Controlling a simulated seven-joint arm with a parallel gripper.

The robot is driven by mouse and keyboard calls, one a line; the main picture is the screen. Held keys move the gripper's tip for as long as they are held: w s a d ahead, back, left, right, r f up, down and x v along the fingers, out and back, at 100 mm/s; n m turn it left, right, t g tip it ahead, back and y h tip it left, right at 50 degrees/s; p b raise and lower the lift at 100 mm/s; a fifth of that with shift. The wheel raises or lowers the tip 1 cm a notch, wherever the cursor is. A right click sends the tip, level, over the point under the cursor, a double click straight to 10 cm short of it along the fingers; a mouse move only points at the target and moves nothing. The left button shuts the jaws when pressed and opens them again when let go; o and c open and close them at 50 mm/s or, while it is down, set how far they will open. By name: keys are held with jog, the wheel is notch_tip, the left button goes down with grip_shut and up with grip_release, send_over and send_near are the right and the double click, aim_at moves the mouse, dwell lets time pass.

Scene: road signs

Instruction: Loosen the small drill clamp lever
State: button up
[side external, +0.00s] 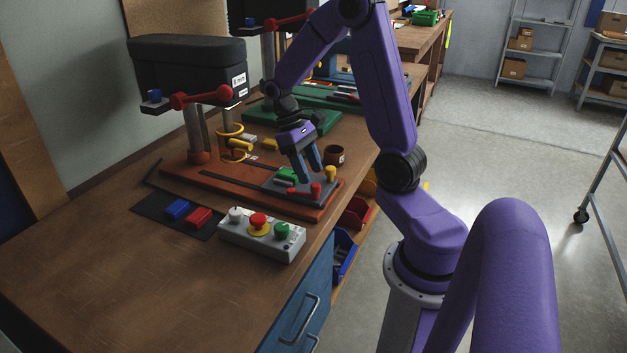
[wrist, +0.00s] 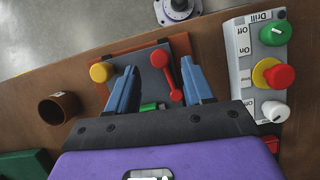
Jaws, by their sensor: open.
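A red lever (wrist: 169,78) with round ends lies on a grey plate (wrist: 148,82) in the wrist view. In the side view its red parts (side external: 316,191) show on the grey clamp plate at the front end of the drill's orange-red base (side external: 225,187). My gripper (wrist: 158,68) is open and empty, its blue fingers on either side of the lever in the wrist view. In the side view my gripper (side external: 310,176) points down just above the plate. I cannot tell whether a finger touches the lever. A yellow knob (wrist: 101,72) stands left of the fingers.
A control box (side external: 262,234) with white, red and green knobs stands near the table's front edge. A brown cup (side external: 334,155) sits behind the clamp. Blue (side external: 177,209) and red (side external: 199,217) blocks lie on a dark mat. The table's left front is clear.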

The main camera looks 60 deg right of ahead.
aim_at(315, 185)
jog(key=shift+x, duration=1.9)
jog(key=shift+c, duration=0.4)
grip_shut()
jog(key=shift+a, duration=0.1)
jog(key=m, duration=0.1)
jog(key=a+m+y, duration=0.1)
jog(key=m, duration=0.1)
jog(key=shift+a, duration=0.35)
jog(key=shift+w+a+r+m+t+y, duration=0.15)
jog(key=shift+a+m+t+y, duration=0.15)
jog(key=shift+m, duration=0.55)
jog(key=shift+w+a+f+m+t+y, duration=0.15)
jog(key=shift+a+m+t+y, duration=0.2)
jog(key=shift+m, duration=0.45)
jog(key=shift+w+a+r+m+t+y, duration=0.2)
jog(key=shift+a+m, duration=0.25)
jog(key=shift+m, duration=0.4)
jog(key=shift+f, duration=0.1)
jog(key=shift+o, duration=0.4)
grip_release()
